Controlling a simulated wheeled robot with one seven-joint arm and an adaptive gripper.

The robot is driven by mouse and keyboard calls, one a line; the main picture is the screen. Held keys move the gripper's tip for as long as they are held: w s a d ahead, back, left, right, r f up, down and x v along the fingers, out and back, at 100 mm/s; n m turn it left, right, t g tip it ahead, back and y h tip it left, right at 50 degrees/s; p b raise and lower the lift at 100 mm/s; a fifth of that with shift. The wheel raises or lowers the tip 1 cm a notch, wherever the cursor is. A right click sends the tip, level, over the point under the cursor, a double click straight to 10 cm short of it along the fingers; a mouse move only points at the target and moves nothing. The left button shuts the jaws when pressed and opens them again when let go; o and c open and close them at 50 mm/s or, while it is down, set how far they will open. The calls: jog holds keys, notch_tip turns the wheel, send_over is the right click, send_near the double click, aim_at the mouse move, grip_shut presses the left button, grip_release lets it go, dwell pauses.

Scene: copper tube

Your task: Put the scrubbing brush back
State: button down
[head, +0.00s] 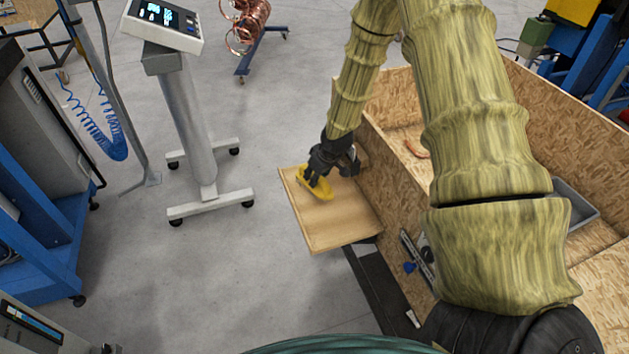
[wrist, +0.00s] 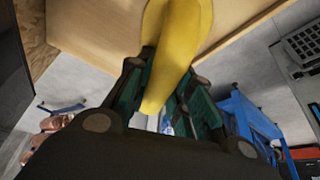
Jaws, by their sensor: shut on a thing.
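The scrubbing brush is yellow (head: 318,187). My gripper (head: 317,176) is shut on it at the small wooden shelf (head: 340,227) on the side of the chipboard crate. In the wrist view the yellow brush (wrist: 180,50) runs between the two fingers of my gripper (wrist: 165,100), with its far end against or just over the pale wooden board (wrist: 100,25). I cannot tell whether the brush rests on the shelf or is just above it. The underside of the brush is hidden.
The chipboard crate (head: 366,150) stands to the right of the shelf, with a grey bin (head: 575,207) inside. A wheeled stand with a display (head: 185,125) is on the left. The grey floor between stand and shelf is clear.

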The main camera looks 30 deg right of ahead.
jog(key=shift+w+f+p, duration=0.2)
jog(key=shift+f+p, duration=0.65)
jog(key=shift+f, duration=0.9)
jog(key=shift+f, duration=0.15)
jog(key=c, duration=1.3)
grip_release()
jog(key=shift+b+v, duration=1.4)
jog(key=shift+v, duration=4.75)
jog(key=shift+w, duration=0.1)
